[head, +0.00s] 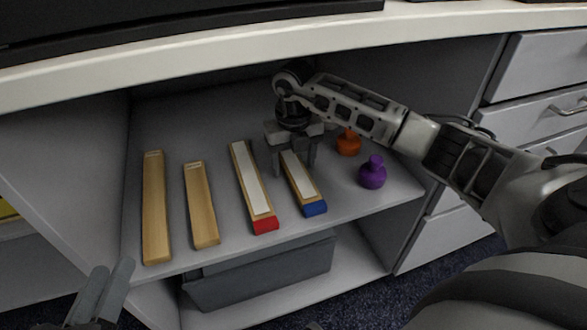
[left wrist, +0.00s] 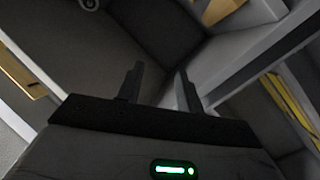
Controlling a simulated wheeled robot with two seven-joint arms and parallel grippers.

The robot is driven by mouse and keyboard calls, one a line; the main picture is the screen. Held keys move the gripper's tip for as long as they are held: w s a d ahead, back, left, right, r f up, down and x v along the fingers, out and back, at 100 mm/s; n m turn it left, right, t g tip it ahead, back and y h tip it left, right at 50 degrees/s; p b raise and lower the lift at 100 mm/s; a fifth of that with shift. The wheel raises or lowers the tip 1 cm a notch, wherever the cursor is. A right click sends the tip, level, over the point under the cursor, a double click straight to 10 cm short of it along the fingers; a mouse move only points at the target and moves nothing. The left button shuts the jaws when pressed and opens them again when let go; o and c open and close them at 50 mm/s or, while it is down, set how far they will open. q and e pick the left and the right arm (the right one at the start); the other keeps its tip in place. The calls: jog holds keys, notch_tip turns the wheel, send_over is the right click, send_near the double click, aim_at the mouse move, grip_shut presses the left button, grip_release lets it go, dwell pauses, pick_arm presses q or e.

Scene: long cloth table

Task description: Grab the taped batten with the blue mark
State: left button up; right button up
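The taped batten with the blue mark (head: 305,188) lies on the shelf, a wooden strip with a white band along its top and a blue near end. My right gripper (head: 294,168) is over its far part, with one finger on each side and gaps showing between fingers and wood. It looks open; the batten's far end is hidden behind it. My left gripper (head: 100,292) is low at the left, in front of the shelf and away from the battens. In the left wrist view its two fingers (left wrist: 160,88) stand apart with nothing between them.
Left of the blue-marked batten lie a taped batten with a red end (head: 262,212) and two plain battens (head: 201,205) (head: 154,210). An orange knobbed object (head: 348,143) and a purple one (head: 372,174) stand to the right. The white counter edge (head: 220,58) overhangs the shelf. A grey bin (head: 265,275) is below.

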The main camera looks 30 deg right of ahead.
jog(key=c, duration=1)
jog(key=shift+o, duration=0.2)
jog(key=shift+r, duration=0.15)
